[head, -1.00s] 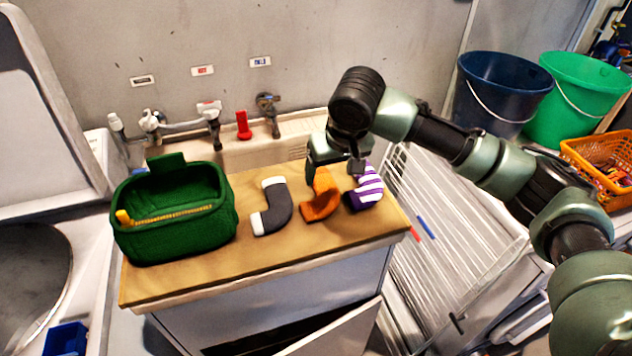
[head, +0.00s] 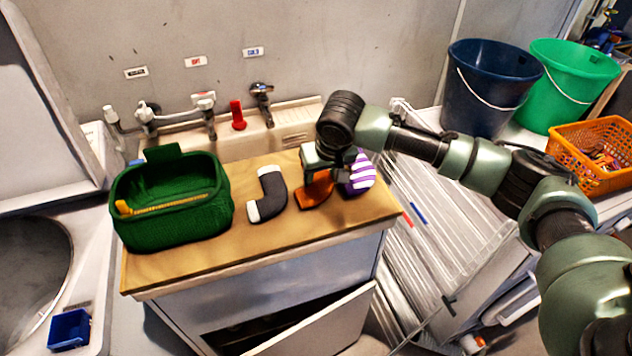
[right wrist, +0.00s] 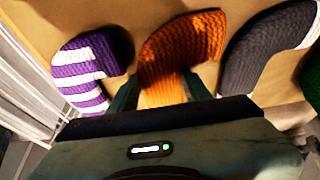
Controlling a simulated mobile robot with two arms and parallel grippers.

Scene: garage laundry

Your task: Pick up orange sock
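The orange sock (head: 314,194) lies on the wooden countertop (head: 222,255), between a dark grey sock with white ends (head: 268,193) and a purple-and-white striped sock (head: 361,174). My right gripper (head: 322,176) is low over the orange sock and hides its upper part in the head view. In the right wrist view, the gripper's two fingers (right wrist: 160,90) stand apart on either side of the orange sock (right wrist: 182,50). Whether they touch it I cannot tell. My left gripper is not in view.
A green basket (head: 172,222) stands at the counter's left end. Behind are a sink and taps (head: 205,105). A drying rack (head: 425,225), blue bucket (head: 488,90), green bucket (head: 570,80) and orange basket (head: 590,165) are to the right. The counter's front strip is clear.

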